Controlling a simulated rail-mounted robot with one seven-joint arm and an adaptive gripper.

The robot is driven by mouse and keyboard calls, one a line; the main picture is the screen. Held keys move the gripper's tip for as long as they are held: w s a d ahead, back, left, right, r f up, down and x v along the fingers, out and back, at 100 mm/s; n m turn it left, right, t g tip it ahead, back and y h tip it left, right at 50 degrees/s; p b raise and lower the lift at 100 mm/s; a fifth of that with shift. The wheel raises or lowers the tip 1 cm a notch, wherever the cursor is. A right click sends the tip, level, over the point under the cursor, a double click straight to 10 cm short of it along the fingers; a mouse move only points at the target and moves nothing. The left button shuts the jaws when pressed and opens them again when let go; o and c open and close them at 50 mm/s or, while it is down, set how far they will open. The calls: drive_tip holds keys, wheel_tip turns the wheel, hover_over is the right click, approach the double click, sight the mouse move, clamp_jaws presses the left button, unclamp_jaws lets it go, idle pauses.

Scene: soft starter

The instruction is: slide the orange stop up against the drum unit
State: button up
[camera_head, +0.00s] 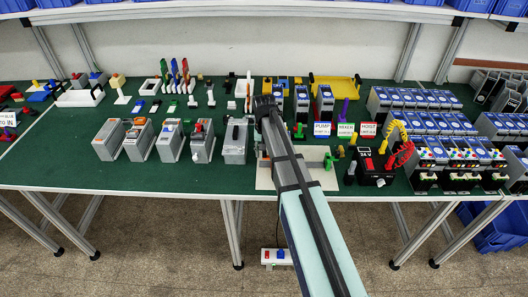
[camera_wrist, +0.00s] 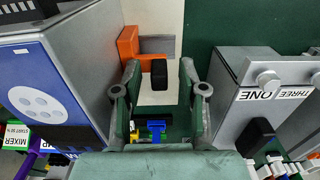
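I cannot pick out the drum unit with certainty. In the head view my arm hides the gripper and stop.
A tall unit with a blue face (camera_wrist: 45,105) stands close left of my gripper, and a grey unit labelled ONE and THREE (camera_wrist: 245,95) close right. On the green table (camera_head: 100,178) stand a row of grey units (camera_head: 172,140), a black box with red coils (camera_head: 373,165) and several blue-faced units.

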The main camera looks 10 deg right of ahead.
wheel_tip(320, 180, up, 12)
idle(0.6)
idle(0.4)
